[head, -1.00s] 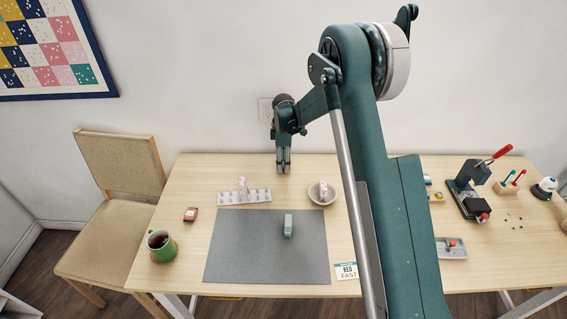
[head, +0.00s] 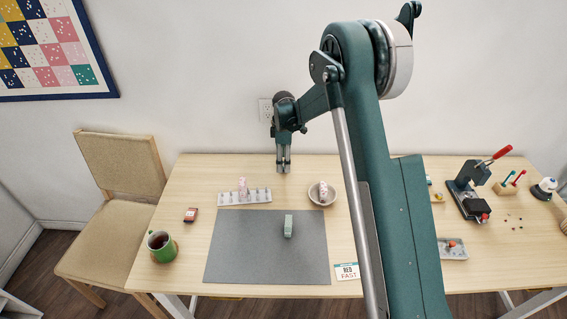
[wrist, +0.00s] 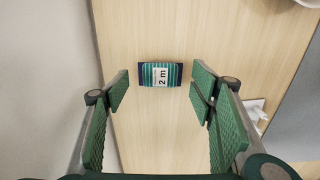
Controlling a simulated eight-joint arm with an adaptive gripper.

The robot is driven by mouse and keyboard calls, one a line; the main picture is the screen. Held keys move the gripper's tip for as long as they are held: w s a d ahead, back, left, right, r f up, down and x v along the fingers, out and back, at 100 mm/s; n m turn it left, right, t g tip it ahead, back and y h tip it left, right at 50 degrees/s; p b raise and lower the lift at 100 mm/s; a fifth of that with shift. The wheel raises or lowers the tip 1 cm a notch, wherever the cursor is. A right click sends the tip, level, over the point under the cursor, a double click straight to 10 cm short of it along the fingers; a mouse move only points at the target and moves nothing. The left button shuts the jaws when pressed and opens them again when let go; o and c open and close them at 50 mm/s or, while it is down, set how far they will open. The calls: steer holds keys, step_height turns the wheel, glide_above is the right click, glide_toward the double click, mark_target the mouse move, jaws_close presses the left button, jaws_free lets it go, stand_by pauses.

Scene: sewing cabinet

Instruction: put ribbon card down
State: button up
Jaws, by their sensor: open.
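The ribbon card (wrist: 160,75) is a small dark blue and teal striped piece with a white "2 m" label. In the wrist view it lies on the bare wooden table. My gripper (wrist: 158,88) is open, with one green-padded finger on each side of the card and a visible gap at both ends. In the head view my gripper (head: 284,169) is low at the back of the table, near the wall, and I cannot make out the card there.
A white pegged rack (head: 245,197) stands front-left of my gripper, and a bowl (head: 322,193) front-right. A mug (head: 161,246) stands at the left. The wall is close behind my gripper.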

step_height(320, 180, up, 11)
steer(key=p, duration=0.1)
steer(key=shift+f, duration=0.15)
stand_by(1.0)
steer(key=s+d+r+m+t, duration=0.1)
steer(key=s+d+r+m, duration=0.2)
steer(key=s+d+r, duration=0.35)
steer(key=s+d+r+m+t, duration=0.1)
steer(key=s+d+r+m, duration=0.2)
steer(key=s+r, duration=0.6)
steer(key=s+d+r+m+t, duration=0.1)
steer(key=s+d+r+m, duration=0.2)
steer(key=s+d+r, duration=0.35)
steer(key=s+d+m+t, duration=0.1)
steer(key=s+d+m, duration=0.1)
steer(key=s, duration=0.7)
steer(key=s+d+m+t, duration=0.1)
steer(key=s+m, duration=0.3)
steer(key=s, duration=0.6)
steer(key=s+d+m+t, duration=0.2)
steer(key=s+d+m, duration=0.1)
steer(key=s, duration=0.6)
steer(key=shift+s+d+f, duration=0.35)
steer(key=shift+d, duration=0.2)
